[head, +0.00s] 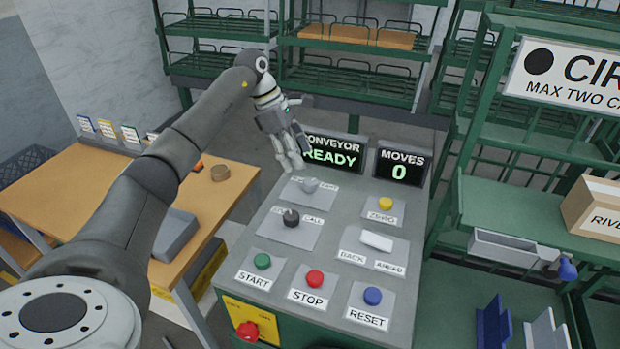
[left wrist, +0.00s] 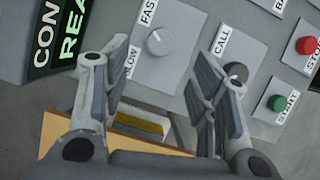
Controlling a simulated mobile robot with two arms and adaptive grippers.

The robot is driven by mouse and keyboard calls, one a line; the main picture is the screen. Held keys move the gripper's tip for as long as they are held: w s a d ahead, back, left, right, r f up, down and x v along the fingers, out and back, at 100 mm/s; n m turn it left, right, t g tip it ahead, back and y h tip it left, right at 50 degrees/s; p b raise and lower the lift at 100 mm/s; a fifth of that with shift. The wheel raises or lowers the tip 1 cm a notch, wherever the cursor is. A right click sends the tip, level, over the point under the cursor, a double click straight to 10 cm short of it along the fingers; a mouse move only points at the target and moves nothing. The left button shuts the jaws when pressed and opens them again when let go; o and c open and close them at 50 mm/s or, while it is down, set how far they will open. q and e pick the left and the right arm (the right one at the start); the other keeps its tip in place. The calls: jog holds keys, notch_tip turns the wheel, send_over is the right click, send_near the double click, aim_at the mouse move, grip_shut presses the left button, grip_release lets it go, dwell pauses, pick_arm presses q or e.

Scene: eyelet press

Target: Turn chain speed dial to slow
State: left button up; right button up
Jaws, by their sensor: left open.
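The chain speed dial (head: 311,185) is a light grey round knob on a pale plate at the console's upper left. In the left wrist view the dial (left wrist: 160,41) has SLOW and FAST labels along one side. A short white mark on it points to the upper left, seemingly between the labels; its exact setting is unclear. My left gripper (head: 295,156) is open and empty, above and just behind the dial. In the left wrist view its fingers (left wrist: 162,88) are spread apart, with the dial beyond them, not touching.
A dark dial (head: 291,218) labelled CALL sits just in front. A yellow button (head: 385,204), a white rocker (head: 376,241) and START, STOP and RESET buttons share the console. The displays (head: 333,154) reading CONVEYOR READY and MOVES 0 stand at its back edge. A wooden table (head: 110,190) is left.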

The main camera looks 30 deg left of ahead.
aim_at(310, 181)
pick_arm(q)
jog(key=p+x, duration=0.2)
jog(key=x, duration=0.5)
jog(key=shift+d+f, duration=0.25)
jog(key=shift+f, duration=0.3)
jog(key=c, duration=1)
